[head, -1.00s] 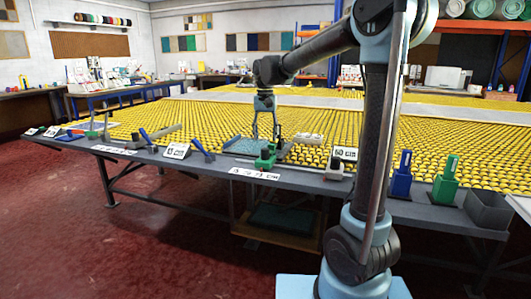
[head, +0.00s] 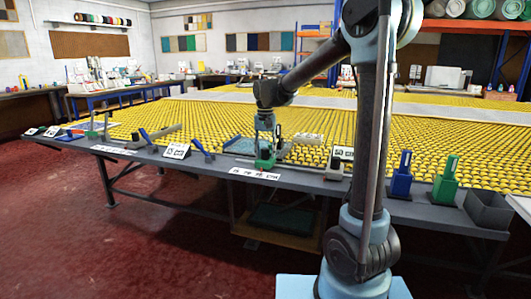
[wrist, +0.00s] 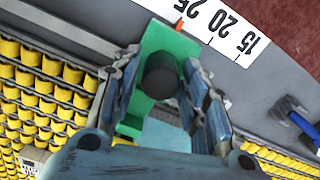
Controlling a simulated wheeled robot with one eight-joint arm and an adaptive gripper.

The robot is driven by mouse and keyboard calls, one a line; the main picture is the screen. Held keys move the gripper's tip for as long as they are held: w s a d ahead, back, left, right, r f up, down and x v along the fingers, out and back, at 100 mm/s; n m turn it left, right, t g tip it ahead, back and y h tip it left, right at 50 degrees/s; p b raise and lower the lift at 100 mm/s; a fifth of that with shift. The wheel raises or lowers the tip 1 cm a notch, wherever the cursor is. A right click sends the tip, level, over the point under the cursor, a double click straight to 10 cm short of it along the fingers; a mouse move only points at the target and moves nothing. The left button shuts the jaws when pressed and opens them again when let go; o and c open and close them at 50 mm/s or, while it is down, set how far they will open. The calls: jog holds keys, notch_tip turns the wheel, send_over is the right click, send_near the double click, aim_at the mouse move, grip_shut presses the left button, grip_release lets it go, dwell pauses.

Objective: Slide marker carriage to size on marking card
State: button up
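The green marker carriage (wrist: 154,48) has a dark round knob (wrist: 160,75) on top and a small orange pointer (wrist: 179,25) at its edge. The white marking card (wrist: 225,28) lies beside it with 15, 20 and 25 readable; the pointer is near the 25 end. In the head view the carriage (head: 265,160) sits at the table's front edge behind the card (head: 254,174). My gripper (wrist: 160,72) is open, with a finger on each side of the knob and narrow gaps showing. It comes down from above in the head view (head: 266,148).
A blue-handled tool (wrist: 296,116) lies to the right of the carriage in the wrist view. Yellow rollers (head: 440,140) cover the table behind. Blue (head: 402,178) and green (head: 446,182) upright tools and a grey bin (head: 488,212) stand at the right.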

grip_shut()
jog(key=shift+w+a, duration=0.5)
jog(key=shift+a, duration=1.2)
jog(key=shift+w+a, duration=0.5)
jog(key=shift+a, duration=1.2)
jog(key=shift+w+a, duration=0.5)
jog(key=shift+a, duration=1.2)
jog(key=o, duration=0.5)
grip_release()
jog(key=shift+o, duration=0.2)
notch_tip(320, 180, up, 12)
jog(key=shift+d, duration=0.1)
